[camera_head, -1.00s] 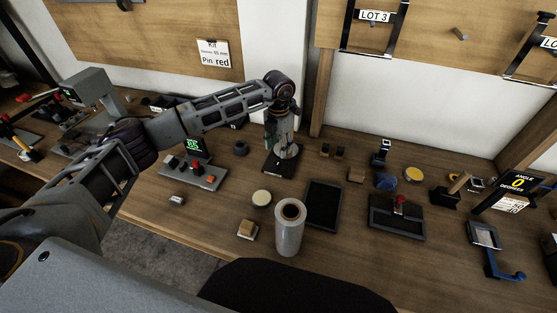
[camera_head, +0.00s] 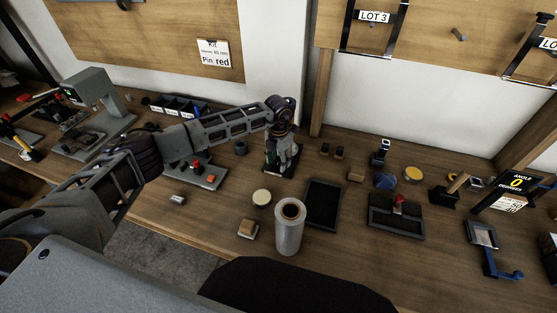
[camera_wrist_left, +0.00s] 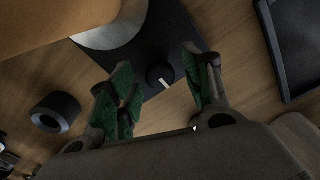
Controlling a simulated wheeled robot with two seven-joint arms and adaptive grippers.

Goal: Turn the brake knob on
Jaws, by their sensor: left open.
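The brake knob (camera_wrist_left: 160,76) is a small round black knob with a white mark. In the left wrist view it sits on a black base plate (camera_wrist_left: 178,32), between and a little beyond my fingertips. My left gripper (camera_wrist_left: 160,88) is open, with one green-padded finger on each side of the knob and a visible gap to it. In the head view my left gripper (camera_head: 281,160) points down over the black base (camera_head: 270,172) and hides the knob. My right gripper is not in view.
A pale disc (camera_wrist_left: 112,32) and a large tan shape (camera_wrist_left: 45,25) are close by in the wrist view. A dark ring (camera_head: 240,148) stands to the left. A black tray (camera_head: 323,203) and a clear-wrapped roll (camera_head: 289,230) stand in front, right of the base.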

